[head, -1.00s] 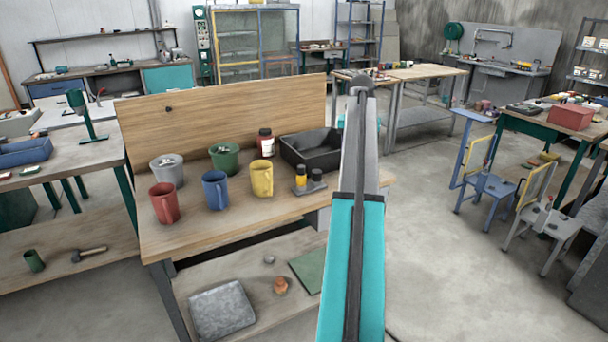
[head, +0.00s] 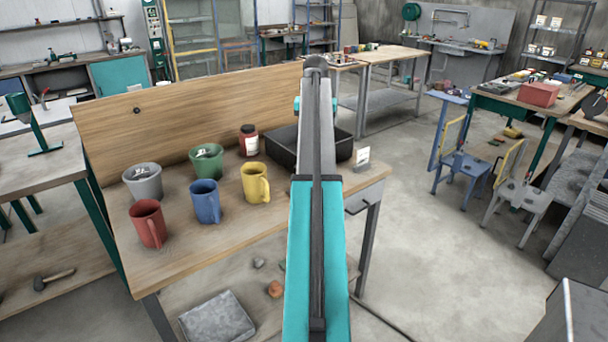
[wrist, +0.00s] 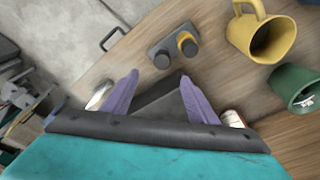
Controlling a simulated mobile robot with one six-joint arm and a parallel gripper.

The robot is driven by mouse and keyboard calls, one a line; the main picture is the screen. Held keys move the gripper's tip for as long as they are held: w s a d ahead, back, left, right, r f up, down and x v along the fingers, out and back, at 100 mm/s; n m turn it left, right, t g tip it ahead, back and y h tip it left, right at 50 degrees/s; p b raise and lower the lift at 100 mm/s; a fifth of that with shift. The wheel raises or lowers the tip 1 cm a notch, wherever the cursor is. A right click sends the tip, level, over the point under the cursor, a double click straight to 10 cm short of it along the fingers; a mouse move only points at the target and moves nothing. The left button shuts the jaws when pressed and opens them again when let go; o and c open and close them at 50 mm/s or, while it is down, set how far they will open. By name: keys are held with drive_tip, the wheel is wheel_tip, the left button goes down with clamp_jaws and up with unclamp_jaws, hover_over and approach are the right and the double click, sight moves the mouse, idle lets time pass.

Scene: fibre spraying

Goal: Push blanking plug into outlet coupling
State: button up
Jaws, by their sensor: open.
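My gripper (wrist: 160,76) shows in the wrist view as two purple fingers, spread apart with nothing visible held between them. Just beyond the fingertips, a grey fitting block (wrist: 174,46) stands on the wooden bench. It has two short round stubs: a dark one (wrist: 162,58) and one with a yellow-orange band (wrist: 187,44). The block looks like the outlet coupling, and the banded piece may be the blanking plug, but I cannot tell for sure. In the head view my arm hides the block and the gripper.
The bench (head: 235,240) holds a red mug (head: 148,224), a blue mug (head: 205,202), a yellow mug (head: 254,184), a grey pot (head: 143,184), a green pot (head: 206,162), a red-brown jar (head: 249,141) and a black tray (head: 342,147).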

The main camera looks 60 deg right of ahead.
drive_tip(key=shift+w+a+f, duration=0.1)
drive_tip(key=shift+w, duration=0.15)
drive_tip(key=shift+w+d+f+p, duration=0.1)
drive_tip(key=shift+d+f+p, duration=0.15)
drive_tip(key=shift+f, duration=1.15)
drive_tip(key=shift+w+d+f+p, duration=0.1)
drive_tip(key=shift+d+f+p, duration=0.1)
drive_tip(key=shift+f, duration=1.15)
drive_tip(key=shift+w+d+f+p, duration=0.15)
drive_tip(key=shift+f+p, duration=0.1)
drive_tip(key=shift+f, duration=1.15)
drive_tip(key=shift+s, duration=0.1)
drive_tip(key=shift+d+f+p, duration=0.15)
drive_tip(key=shift+f+p, duration=0.3)
drive_tip(key=shift+f, duration=0.85)
drive_tip(key=shift+d+f+p, duration=0.15)
drive_tip(key=shift+f+p, duration=0.3)
drive_tip(key=shift+f, duration=0.85)
drive_tip(key=shift+w, duration=0.2)
drive_tip(key=c, duration=1.2)
drive_tip(key=shift+r, duration=0.1)
